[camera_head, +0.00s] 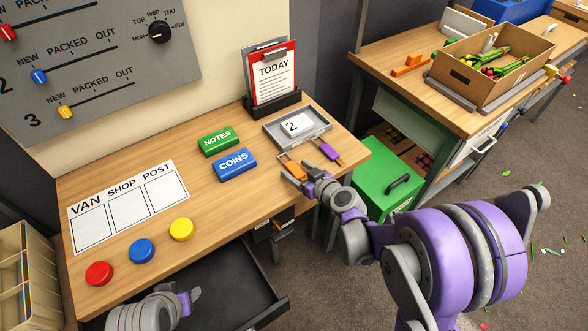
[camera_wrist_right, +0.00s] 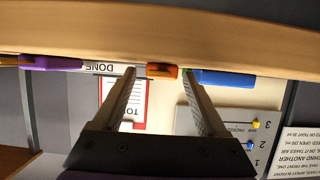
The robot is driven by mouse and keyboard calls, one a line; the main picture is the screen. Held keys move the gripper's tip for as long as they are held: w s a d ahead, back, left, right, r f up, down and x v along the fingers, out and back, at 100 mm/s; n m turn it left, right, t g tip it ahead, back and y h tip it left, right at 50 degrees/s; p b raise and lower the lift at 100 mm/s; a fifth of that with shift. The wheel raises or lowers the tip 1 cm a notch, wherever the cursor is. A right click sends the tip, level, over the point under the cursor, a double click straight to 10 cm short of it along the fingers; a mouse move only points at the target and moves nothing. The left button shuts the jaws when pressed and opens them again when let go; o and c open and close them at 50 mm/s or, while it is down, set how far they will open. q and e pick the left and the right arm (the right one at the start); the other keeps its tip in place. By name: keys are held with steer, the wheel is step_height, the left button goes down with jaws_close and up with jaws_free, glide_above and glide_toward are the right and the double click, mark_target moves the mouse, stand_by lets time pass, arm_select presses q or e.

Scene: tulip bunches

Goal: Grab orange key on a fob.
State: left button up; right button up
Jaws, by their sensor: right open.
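The orange key fob (camera_head: 293,169) lies on the wooden desk near its front edge, in front of the grey tray (camera_head: 270,127). In the right wrist view the orange fob (camera_wrist_right: 162,71) shows end-on between my fingertips, beyond them. My right gripper (camera_head: 300,176) is open and empty, close in front of the fob at the desk edge; contact cannot be told. Its two fingers also show in the wrist view (camera_wrist_right: 158,76). A purple key fob (camera_head: 330,151) lies to the right of the orange one. My left gripper (camera_head: 185,302) is low over the open drawer, its jaws unclear.
Green NOTES (camera_head: 221,141) and blue COINS (camera_head: 235,165) blocks stand left of the fobs. A red TODAY clipboard (camera_head: 274,78) stands behind the tray. A green box (camera_head: 385,182) stands right of the desk. An open dark drawer (camera_head: 235,290) juts out below the desk front.

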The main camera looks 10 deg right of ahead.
steer(key=shift+w, duration=0.1)
jaws_close()
stand_by(0.3)
steer(key=shift+r, duration=0.1)
